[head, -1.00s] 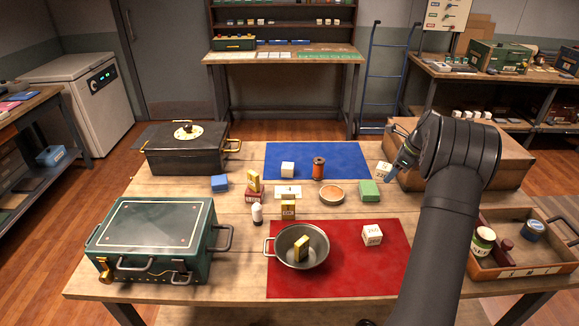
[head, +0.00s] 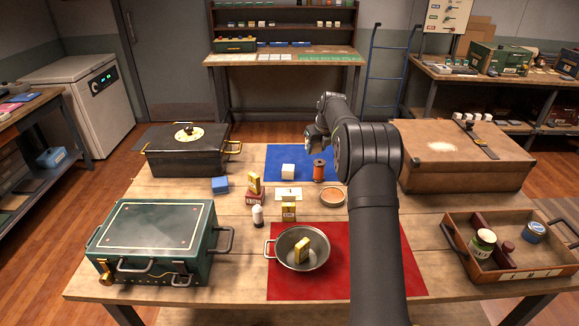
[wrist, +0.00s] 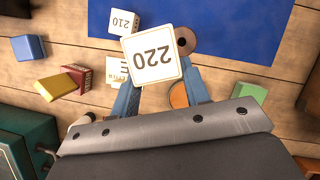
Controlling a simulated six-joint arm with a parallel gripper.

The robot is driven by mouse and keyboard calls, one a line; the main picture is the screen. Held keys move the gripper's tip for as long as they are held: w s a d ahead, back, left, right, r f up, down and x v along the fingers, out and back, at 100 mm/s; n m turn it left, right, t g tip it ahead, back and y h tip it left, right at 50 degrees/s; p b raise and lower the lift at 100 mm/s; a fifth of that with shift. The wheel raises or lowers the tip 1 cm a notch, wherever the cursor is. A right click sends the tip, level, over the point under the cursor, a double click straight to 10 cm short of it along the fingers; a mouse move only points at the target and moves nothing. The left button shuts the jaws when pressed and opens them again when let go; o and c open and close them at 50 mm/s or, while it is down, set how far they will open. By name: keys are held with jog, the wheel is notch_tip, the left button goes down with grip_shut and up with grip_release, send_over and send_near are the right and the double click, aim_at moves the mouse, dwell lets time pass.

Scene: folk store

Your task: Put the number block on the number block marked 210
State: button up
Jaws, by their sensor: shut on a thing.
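My gripper (wrist: 158,80) is shut on a white number block marked 220 (wrist: 153,53), its printed face toward the wrist camera. A white number block marked 210 (wrist: 123,22) stands on the blue mat, up and left of the held block in the wrist view. It also shows in the head view (head: 288,171), its number not legible there. In the head view my gripper (head: 314,146) is over the blue mat, right of and above the 210 block, and the held block cannot be made out.
A copper-coloured spool (head: 319,170) stands on the blue mat (head: 270,152), right of the 210 block. A small blue block (head: 220,184), a yellow block (head: 254,183) and an orange-topped round dish (head: 332,196) are nearby. A metal pan (head: 284,262) sits on the red mat (head: 370,284).

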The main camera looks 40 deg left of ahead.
send_over(290, 169)
jog(key=d, duration=0.1)
jog(key=f, duration=0.6)
jog(key=shift+s, duration=0.25)
jog(key=shift+f, duration=2.05)
jog(key=shift+f, duration=0.1)
jog(key=o, duration=1)
jog(key=shift+c, duration=0.2)
jog(key=v, duration=1.2)
